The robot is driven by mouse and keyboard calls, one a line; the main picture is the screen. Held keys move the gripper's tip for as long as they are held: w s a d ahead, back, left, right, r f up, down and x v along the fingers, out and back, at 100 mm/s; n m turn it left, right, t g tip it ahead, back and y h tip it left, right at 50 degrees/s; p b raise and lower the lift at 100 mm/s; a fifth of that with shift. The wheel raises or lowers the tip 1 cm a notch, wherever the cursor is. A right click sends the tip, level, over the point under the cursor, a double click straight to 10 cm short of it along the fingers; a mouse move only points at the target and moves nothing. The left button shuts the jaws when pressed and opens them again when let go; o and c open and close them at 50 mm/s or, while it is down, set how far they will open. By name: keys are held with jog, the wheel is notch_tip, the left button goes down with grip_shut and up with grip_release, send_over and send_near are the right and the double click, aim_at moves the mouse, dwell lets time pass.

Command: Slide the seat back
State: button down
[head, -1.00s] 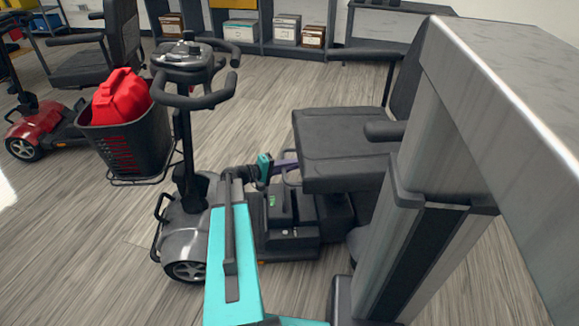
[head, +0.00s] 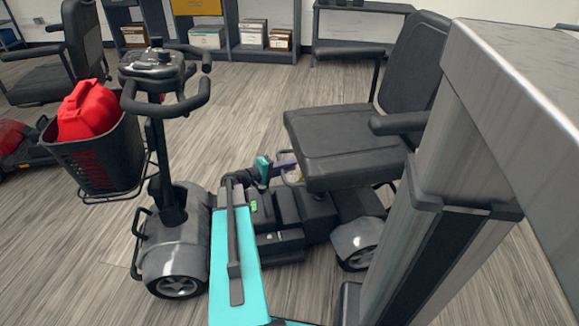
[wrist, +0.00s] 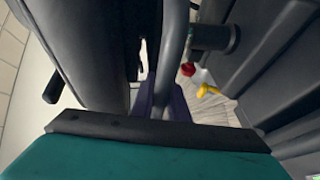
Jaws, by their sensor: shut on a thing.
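The scooter's black seat (head: 345,145) stands over its rear deck in the head view, backrest to the right. A grey bar (wrist: 172,65) comes down between the purple fingers of my gripper (wrist: 163,100) in the wrist view. In the head view the bar shows as a thin loop (head: 291,178) below the seat's front edge. My gripper (head: 286,164) is there too, low at the seat's front, shut on the bar. The far part of the bar and the seat's mount are hidden under the cushion.
The tiller (head: 160,100) stands left of my arm, with a black basket (head: 95,165) holding a red can (head: 88,110). Shelves (head: 235,30) line the back wall. Floor behind the scooter is clear.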

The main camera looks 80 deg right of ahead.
jog(key=shift+s+d+r, duration=0.1)
jog(key=shift+s, duration=0.3)
jog(key=c, duration=1.7)
grip_release()
jog(key=shift+c, duration=0.2)
jog(key=shift+w, duration=0.15)
jog(key=shift+w+a, duration=0.15)
jog(key=shift+a, duration=0.05)
jog(key=p+v, duration=0.3)
jog(key=v, duration=1)
jog(key=shift+w, duration=0.2)
jog(key=shift+a+r, duration=0.1)
jog(key=shift+r, duration=0.05)
